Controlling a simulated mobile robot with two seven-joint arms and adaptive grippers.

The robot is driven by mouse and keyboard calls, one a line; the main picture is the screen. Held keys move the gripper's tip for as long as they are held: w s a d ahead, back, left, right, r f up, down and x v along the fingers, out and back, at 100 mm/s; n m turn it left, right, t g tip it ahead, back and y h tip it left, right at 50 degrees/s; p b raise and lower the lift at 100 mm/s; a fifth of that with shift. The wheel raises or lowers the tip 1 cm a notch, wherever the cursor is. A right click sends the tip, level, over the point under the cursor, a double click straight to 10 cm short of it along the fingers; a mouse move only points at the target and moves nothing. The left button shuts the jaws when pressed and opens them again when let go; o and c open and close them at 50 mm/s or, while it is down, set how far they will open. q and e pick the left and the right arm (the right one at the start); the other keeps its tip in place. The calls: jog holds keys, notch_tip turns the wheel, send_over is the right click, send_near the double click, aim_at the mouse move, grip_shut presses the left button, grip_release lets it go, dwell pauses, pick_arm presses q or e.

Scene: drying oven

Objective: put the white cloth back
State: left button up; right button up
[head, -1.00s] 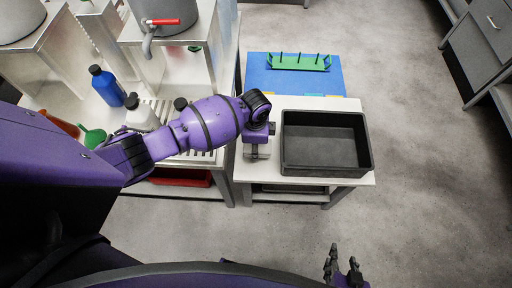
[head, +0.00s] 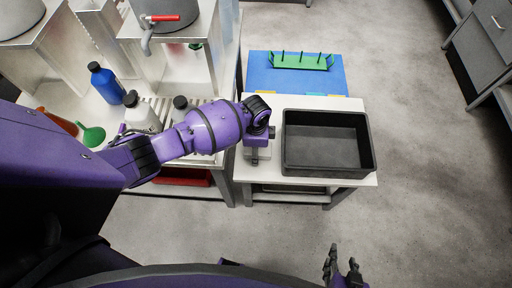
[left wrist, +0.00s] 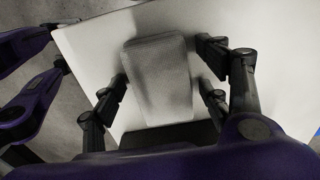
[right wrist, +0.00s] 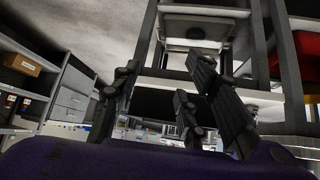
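The white cloth (left wrist: 160,75) shows in the left wrist view as a folded, greyish-white block on the white tabletop (left wrist: 85,55). My left gripper (left wrist: 166,74) is open above it, with fingers on both sides of the cloth. Whether the fingers touch it cannot be told. In the head view my left arm reaches down to the small white table (head: 349,180), just left of the black tray, and mostly hides the cloth. My right gripper (head: 343,262) is open and empty over the floor, in front of that table; it also shows in the right wrist view (right wrist: 160,85).
A black tray (head: 328,172) stands on the white table, right of my left gripper. A green rack with pegs (head: 300,62) stands on a blue surface (head: 258,72) behind. A blue bottle (head: 107,86), a white bottle (head: 141,115) and a green funnel (head: 93,136) are on the left bench.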

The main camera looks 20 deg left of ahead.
pick_arm(q)
notch_tip(320, 180, up, 12)
jog(key=p, duration=0.2)
jog(key=shift+r, duration=0.2)
jog(key=shift+s+f, duration=0.1)
